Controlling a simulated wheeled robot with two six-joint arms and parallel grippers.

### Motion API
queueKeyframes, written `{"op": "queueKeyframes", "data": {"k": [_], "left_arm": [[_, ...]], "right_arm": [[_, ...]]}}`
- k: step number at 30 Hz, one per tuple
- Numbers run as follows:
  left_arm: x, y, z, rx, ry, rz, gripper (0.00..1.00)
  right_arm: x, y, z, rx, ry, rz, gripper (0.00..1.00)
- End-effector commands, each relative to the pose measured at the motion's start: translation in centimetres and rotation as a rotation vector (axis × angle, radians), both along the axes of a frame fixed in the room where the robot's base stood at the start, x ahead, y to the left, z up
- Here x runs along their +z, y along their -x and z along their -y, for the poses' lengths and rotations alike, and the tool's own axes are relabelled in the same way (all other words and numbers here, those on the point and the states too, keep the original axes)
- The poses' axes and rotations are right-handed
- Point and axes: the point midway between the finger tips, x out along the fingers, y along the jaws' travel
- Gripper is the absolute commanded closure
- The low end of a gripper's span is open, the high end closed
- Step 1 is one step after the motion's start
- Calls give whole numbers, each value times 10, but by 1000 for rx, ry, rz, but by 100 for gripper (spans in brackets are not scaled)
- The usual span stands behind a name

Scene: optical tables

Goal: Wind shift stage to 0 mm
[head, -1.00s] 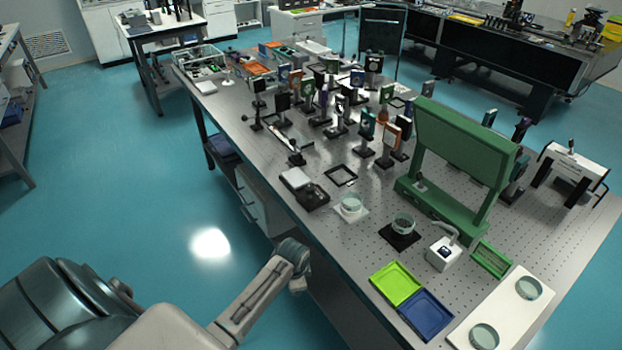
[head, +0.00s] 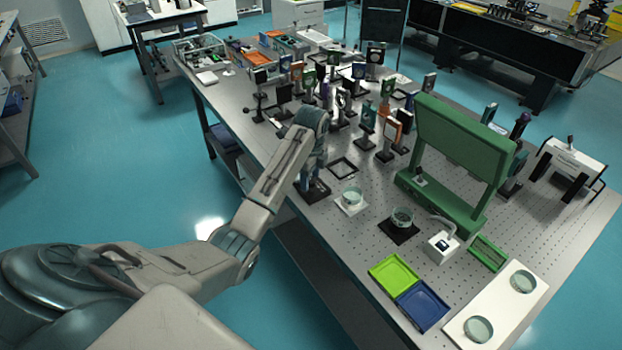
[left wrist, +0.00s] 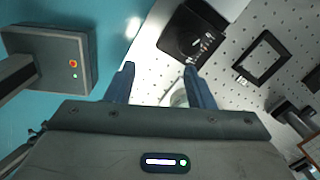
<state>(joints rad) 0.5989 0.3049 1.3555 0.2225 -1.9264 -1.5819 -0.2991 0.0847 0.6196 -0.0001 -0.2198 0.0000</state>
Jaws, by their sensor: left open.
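A dark unit with small pale and orange marks on its top (left wrist: 190,35), which may be the shift stage, lies near the table's left edge in the left wrist view. In the head view its dark part (head: 313,193) shows just below my arm. No scale reading or knob position can be made out. My left gripper (head: 314,172) is over this part of the table; its fingers are apart and empty in the left wrist view (left wrist: 159,68), with the unit beyond the fingertips. A pale round thing (left wrist: 178,97) shows between the fingers, partly hidden. My right gripper is not in view.
A black square frame (head: 342,167) lies right of the unit. A glass dish (head: 351,196) stands on a white plate nearby. Several post-mounted optics crowd the table behind, and a green frame (head: 460,145) stands to the right. Green (head: 394,272) and blue (head: 422,305) trays lie near the front edge.

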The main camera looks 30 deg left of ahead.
Motion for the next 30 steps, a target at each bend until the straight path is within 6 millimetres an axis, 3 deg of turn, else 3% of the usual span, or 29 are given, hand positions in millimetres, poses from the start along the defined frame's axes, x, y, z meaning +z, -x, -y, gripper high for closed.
{"op": "queueKeyframes", "data": {"k": [1,6,11,14,24,30], "left_arm": [[16,-13,-8,-40,8,-6,51],[46,-34,-20,-159,37,-32,51],[50,-39,-23,-196,46,-40,51],[39,-38,-23,-197,47,-42,51],[-23,-37,-23,-195,47,-41,51],[-47,-38,-23,-195,46,-39,51]], "right_arm": [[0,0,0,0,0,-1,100],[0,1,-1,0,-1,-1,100],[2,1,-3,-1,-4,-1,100],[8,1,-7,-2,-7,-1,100],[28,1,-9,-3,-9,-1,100],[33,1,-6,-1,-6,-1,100]]}}
